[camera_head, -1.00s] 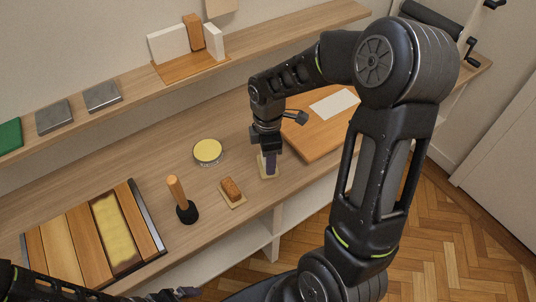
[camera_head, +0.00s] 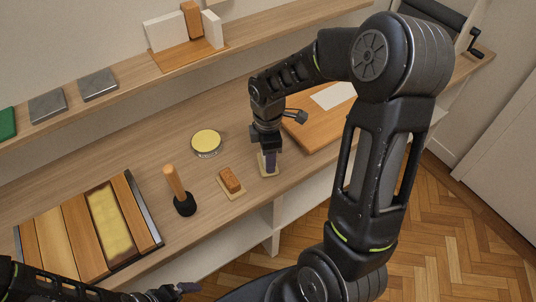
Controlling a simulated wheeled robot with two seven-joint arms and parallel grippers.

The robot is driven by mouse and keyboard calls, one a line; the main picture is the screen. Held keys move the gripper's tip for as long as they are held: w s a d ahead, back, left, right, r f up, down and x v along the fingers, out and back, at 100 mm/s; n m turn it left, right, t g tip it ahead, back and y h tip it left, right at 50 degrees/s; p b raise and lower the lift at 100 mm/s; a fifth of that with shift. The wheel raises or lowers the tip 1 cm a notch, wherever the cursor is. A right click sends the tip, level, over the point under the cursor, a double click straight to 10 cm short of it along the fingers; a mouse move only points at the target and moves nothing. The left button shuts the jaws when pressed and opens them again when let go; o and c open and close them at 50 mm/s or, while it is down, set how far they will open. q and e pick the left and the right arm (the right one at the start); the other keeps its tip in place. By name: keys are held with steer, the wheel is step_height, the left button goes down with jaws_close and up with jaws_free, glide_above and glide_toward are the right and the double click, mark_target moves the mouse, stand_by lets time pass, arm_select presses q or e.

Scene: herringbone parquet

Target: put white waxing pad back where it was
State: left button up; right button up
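My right gripper (camera_head: 269,160) points down at the front part of the wooden bench, over a small cream mat (camera_head: 268,172). A pale block, which looks like the white waxing pad (camera_head: 261,161), stands at its fingers on that mat. The fingers hide most of it, so whether they grip it cannot be told. To the left, an orange-brown block (camera_head: 230,179) sits on a similar cream mat (camera_head: 238,194). My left gripper (camera_head: 176,291) is low at the bottom edge, away from these things, and its fingers are unclear.
A round yellow-topped tin (camera_head: 207,141) and a wooden-handled tool with a black base (camera_head: 175,185) stand left. A framed plank panel (camera_head: 55,243) lies further left, one plank yellowish. A wooden board with a white sheet (camera_head: 333,96) is right. A shelf (camera_head: 247,50) runs behind.

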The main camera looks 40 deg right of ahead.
steer(key=shift+f, duration=0.3)
steer(key=o, duration=1.8)
steer(key=shift+c, duration=0.2)
steer(key=shift+r, duration=0.2)
step_height(320, 180, up, 8)
steer(key=shift+f, duration=0.25)
